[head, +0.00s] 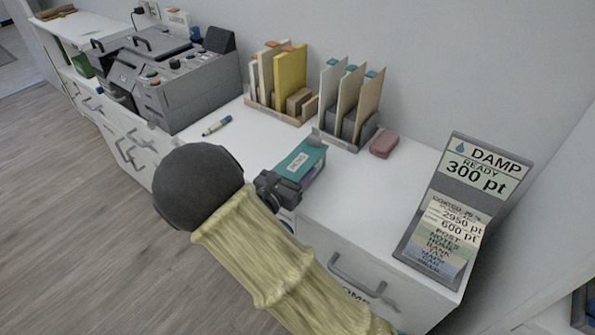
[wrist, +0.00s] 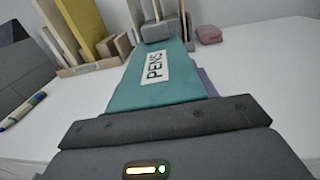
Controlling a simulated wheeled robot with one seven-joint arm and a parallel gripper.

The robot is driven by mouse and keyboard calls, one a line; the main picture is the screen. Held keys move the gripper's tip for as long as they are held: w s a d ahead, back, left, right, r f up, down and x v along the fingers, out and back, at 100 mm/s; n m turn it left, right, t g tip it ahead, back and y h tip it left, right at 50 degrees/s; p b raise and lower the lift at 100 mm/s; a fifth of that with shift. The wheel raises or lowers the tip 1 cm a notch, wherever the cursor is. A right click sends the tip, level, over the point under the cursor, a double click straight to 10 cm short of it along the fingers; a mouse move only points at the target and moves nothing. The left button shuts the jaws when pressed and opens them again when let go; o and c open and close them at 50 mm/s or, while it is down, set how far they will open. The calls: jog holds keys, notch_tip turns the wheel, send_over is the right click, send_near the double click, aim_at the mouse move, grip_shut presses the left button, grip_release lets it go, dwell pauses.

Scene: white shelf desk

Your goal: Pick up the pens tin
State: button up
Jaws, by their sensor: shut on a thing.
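The pens tin (head: 303,158) is a teal box with a white label reading PENS, and it is near the front edge of the white desk in the head view. It also fills the middle of the wrist view (wrist: 157,88), with its label facing up. My gripper (head: 283,185) is at the near end of the tin and shut on it. In the wrist view my dark gripper body covers the tin's near end. A purple-grey side of the tin shows at its right. I cannot tell whether the tin touches the desk.
File holders (head: 280,85) and (head: 350,110) stand behind the tin, with a pink block (head: 384,144) to their right. A marker (head: 217,125) lies to the left, near a grey machine (head: 190,85). A sign (head: 455,205) stands at the right. The desk between tin and sign is clear.

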notch_tip(320, 180, up, 10)
jog(key=shift+f+p, duration=0.15)
jog(key=shift+p, duration=1.05)
jog(key=shift+w+d, duration=0.1)
